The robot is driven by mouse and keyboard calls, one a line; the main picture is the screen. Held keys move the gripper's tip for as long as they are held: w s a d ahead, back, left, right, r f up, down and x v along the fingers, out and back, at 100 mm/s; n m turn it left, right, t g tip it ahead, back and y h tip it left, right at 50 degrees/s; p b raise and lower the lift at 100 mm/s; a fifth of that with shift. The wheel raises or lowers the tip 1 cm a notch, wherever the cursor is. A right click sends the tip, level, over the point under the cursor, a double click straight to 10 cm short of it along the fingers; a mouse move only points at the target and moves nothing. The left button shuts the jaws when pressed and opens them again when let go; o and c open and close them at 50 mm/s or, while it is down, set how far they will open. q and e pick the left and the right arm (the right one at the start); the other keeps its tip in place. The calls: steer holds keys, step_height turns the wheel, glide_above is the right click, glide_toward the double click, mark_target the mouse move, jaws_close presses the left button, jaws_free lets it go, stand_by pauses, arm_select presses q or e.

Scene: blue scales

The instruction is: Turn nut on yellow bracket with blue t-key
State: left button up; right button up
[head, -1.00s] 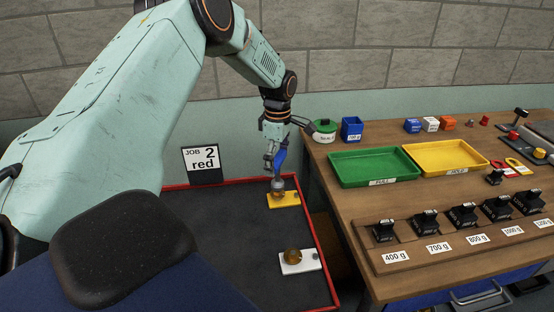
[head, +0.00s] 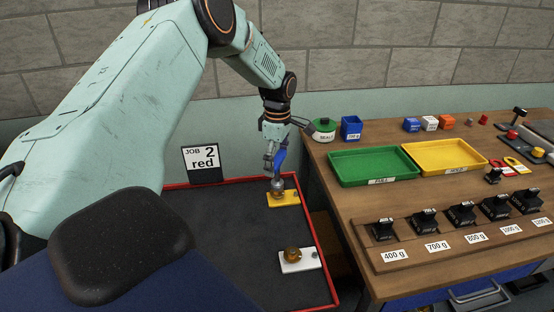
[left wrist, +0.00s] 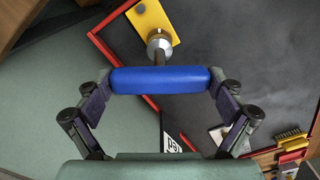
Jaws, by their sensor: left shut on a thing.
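The yellow bracket (head: 289,199) lies on the dark mat near its far right corner. The blue t-key (head: 280,160) stands over it, with its metal socket (head: 277,185) down at the bracket's nut. The nut is hidden under the socket. My left gripper (head: 271,152) is shut on the t-key's handle. In the left wrist view the blue handle (left wrist: 160,79) lies across between the two fingers, and the socket (left wrist: 159,42) meets the edge of the yellow bracket (left wrist: 155,20). I cannot tell how far the socket sits over the nut. My right gripper is not in view.
A white bracket with a brass nut (head: 293,254) lies nearer on the red-edged mat (head: 230,235). A "JOB 2 red" sign (head: 202,164) stands behind. The wooden bench (head: 345,200) at right holds green and yellow trays (head: 350,177) and several black weights.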

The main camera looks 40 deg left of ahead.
arm_select(q)
steer(key=shift+f+b, duration=0.35)
steer(key=shift+f, duration=0.6)
stand_by(0.3)
steer(key=shift+w, duration=0.1)
steer(key=shift+r+m+p, duration=0.1)
steer(key=shift+m+p, duration=0.4)
steer(key=shift+m, duration=0.2)
steer(key=shift+m, duration=0.3)
steer(key=shift+m+p, duration=0.35)
steer(key=shift+m, duration=0.45)
